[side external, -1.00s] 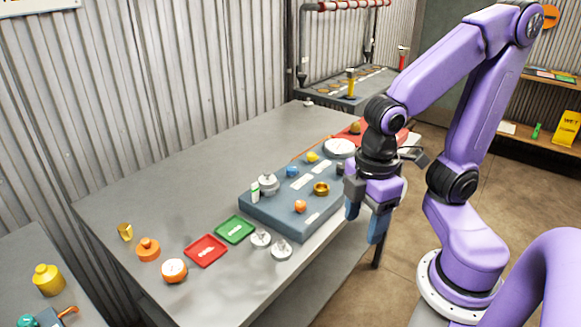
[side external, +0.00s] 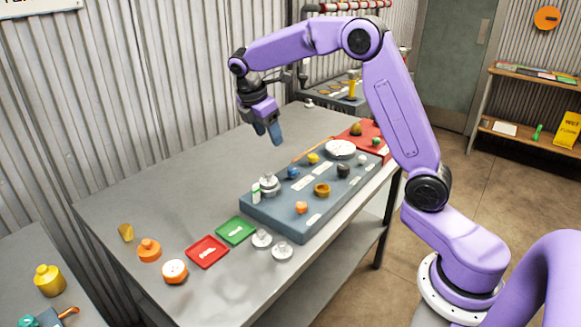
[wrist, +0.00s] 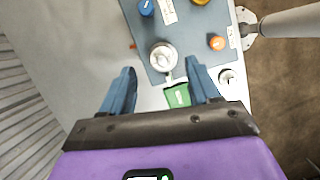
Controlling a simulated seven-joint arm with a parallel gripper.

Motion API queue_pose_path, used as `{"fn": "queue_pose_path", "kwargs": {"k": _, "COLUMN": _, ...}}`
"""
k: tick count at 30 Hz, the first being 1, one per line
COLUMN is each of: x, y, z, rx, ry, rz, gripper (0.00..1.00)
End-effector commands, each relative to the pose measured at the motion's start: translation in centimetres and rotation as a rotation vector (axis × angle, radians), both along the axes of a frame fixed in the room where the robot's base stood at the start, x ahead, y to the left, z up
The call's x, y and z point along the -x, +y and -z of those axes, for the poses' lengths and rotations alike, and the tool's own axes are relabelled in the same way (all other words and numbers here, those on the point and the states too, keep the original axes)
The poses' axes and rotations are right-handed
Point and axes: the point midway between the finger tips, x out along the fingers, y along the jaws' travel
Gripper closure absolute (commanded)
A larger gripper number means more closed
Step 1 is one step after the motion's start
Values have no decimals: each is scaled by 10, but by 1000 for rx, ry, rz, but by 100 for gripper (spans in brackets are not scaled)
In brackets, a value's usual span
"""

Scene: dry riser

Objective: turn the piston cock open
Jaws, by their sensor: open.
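The slate-blue board (side external: 290,222) lies on the grey bench and carries several fittings. A silver round fitting (side external: 268,184) stands near its left end, with a small white-and-green piece beside it. No fitting is readably marked as the piston cock; I cannot tell which it is. My gripper (side external: 268,140) is open and empty, pointing down above the bench, behind and above the board's left end. In the wrist view my gripper (wrist: 160,68) has its fingers spread, with the silver fitting (wrist: 162,57) showing between and just beyond the tips, a short stub on its near side.
Blue (side external: 293,172), yellow (side external: 313,158), orange (side external: 301,208), brass (side external: 322,190) and black (side external: 343,170) fittings share the board. A green tray (side external: 236,230), red tray (side external: 207,251) and loose caps lie left of it.

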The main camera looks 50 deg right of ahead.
Motion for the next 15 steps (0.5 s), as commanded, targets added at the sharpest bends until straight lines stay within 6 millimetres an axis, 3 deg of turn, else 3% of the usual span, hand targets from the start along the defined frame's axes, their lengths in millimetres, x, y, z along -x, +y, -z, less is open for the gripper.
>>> {"fn": "queue_pose_path", "kwargs": {"k": 3, "x": -16, "y": -27, "z": 3, "rx": 25, "ry": 31, "rz": -5, "gripper": 39}}
{"fn": "queue_pose_path", "kwargs": {"k": 6, "x": -21, "y": -40, "z": 3, "rx": 36, "ry": 47, "rz": -8, "gripper": 39}}
{"fn": "queue_pose_path", "kwargs": {"k": 11, "x": -23, "y": -47, "z": 8, "rx": 41, "ry": 56, "rz": -12, "gripper": 39}}
{"fn": "queue_pose_path", "kwargs": {"k": 15, "x": -21, "y": -53, "z": 23, "rx": 41, "ry": 57, "rz": -12, "gripper": 39}}
